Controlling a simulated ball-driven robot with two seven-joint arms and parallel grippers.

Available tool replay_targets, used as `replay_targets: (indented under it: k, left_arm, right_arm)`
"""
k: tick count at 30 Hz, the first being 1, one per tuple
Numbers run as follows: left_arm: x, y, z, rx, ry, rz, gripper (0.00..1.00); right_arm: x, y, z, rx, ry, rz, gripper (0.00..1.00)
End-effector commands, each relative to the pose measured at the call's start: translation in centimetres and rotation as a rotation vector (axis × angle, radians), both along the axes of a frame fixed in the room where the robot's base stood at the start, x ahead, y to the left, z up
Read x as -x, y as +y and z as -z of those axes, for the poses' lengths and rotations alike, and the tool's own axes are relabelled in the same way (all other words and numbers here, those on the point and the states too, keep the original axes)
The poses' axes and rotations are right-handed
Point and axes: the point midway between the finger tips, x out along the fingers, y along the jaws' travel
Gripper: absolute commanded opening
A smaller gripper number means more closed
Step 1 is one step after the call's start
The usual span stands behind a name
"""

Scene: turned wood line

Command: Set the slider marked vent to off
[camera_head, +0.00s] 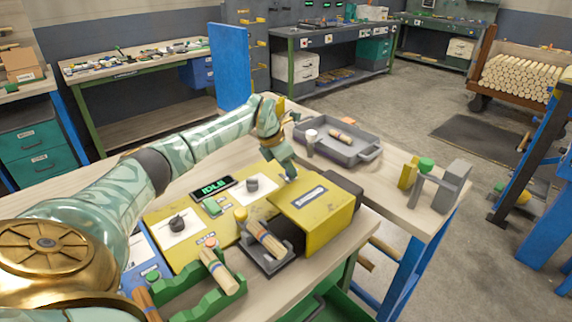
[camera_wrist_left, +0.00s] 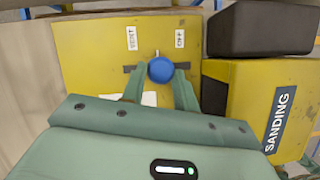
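The yellow panel (camera_wrist_left: 90,50) carries a slider with a round blue knob (camera_wrist_left: 160,69) on a short dark slot. The knob is near the middle of the slot. A white label to the left of it seems to read VENT (camera_wrist_left: 131,38), and a white label to the right reads OFF (camera_wrist_left: 180,38). My left gripper (camera_wrist_left: 160,76) has one finger on each side of the knob and looks closed on it. In the head view my left gripper (camera_head: 287,166) reaches down over the back of the yellow machine, the blue knob (camera_head: 291,177) just below it. My right gripper is out of view.
A dark block and the yellow SANDING box (camera_wrist_left: 240,95) rise right of the slider. On the bench, a display (camera_head: 213,187) reads IDLE, near knobs and a green rack (camera_head: 175,299) with wooden pieces. A grey tray (camera_head: 370,152) stands behind.

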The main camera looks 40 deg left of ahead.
Motion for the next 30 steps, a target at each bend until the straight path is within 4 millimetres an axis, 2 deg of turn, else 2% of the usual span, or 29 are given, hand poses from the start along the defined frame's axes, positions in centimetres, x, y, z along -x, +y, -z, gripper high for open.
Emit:
replay_targets:
  k: [1, 2, 3, 11, 14, 17, 24, 30]
  left_arm:
    - [0.0, 0.0, 0.0, 0.0, -0.001, 0.0, 0.41]
    - [0.0, 0.0, 0.0, 0.0, -0.001, 0.0, 0.49]
    - [0.0, 0.0, 0.0, 0.0, 0.0, 0.0, 0.52]
    - [0.0, 0.0, -0.1, 0.0, 0.0, 0.0, 0.52]
    - [0.3, 0.2, -0.9, -0.002, -0.002, 0.0, 0.52]
    - [0.9, 0.4, -2.6, -0.002, -0.004, 0.001, 0.52]
    - [3.2, 1.3, -8.8, -0.003, -0.005, -0.001, 0.52]
    - [4.9, 1.8, -13.0, -0.002, -0.004, 0.0, 0.52]
  right_arm:
    - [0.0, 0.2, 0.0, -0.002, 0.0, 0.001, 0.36]
    - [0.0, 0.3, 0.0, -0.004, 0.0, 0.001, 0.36]
    - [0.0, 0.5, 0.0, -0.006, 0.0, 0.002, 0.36]
    - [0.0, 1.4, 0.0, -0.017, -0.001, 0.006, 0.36]
    - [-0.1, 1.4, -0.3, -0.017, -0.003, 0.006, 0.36]
    - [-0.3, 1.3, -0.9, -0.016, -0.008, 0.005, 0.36]
    - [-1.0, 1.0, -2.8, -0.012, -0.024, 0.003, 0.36]
    - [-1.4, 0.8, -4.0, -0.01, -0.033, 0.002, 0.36]
